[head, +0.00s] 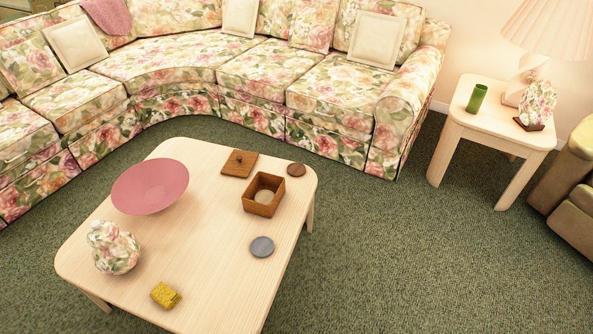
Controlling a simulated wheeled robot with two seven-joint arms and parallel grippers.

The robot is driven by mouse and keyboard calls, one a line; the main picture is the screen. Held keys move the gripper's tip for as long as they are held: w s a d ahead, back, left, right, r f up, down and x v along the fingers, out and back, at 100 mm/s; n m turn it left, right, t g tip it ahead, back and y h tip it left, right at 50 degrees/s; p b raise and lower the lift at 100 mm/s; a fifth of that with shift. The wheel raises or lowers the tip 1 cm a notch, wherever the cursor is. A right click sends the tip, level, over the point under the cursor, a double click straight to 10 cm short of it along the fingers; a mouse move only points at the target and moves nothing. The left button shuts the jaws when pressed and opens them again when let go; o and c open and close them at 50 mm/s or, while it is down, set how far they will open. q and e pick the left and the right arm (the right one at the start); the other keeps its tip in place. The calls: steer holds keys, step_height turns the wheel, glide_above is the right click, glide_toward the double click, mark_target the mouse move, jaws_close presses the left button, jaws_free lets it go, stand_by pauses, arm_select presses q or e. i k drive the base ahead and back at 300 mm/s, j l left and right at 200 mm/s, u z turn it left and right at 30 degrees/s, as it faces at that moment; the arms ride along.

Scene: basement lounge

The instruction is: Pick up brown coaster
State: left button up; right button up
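A small round brown coaster (296,169) lies flat on the pale wooden coffee table (215,256), near its far right corner. It sits just beyond and to the right of an open square wooden box (263,194), apart from it. The box holds a light round item (264,197), possibly another coaster. A grey round coaster (262,246) lies nearer on the same table. Neither of my grippers shows in the head view.
A square wooden lid (239,163), pink bowl (150,187), floral jar (114,247) and yellow block (165,295) also stand on the table. A floral sofa (258,70) curves behind. A side table (497,114) with a lamp stands right. Green carpet (400,260) is clear at right.

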mark_target(295, 169)
steer(key=i+l, duration=0.15)
steer(key=l, duration=0.2)
steer(key=i+l+u, duration=0.15)
steer(key=l, duration=0.55)
steer(key=i+l+u, duration=0.15)
steer(key=l, duration=0.2)
steer(key=i+l+u, duration=0.25)
steer(key=i+l, duration=0.35)
steer(key=i+l+u, duration=0.25)
steer(key=i+l, duration=0.25)
steer(key=l, duration=0.2)
steer(key=i+l, duration=0.15)
steer(key=i+u, duration=0.05)
steer(key=i, duration=0.05)
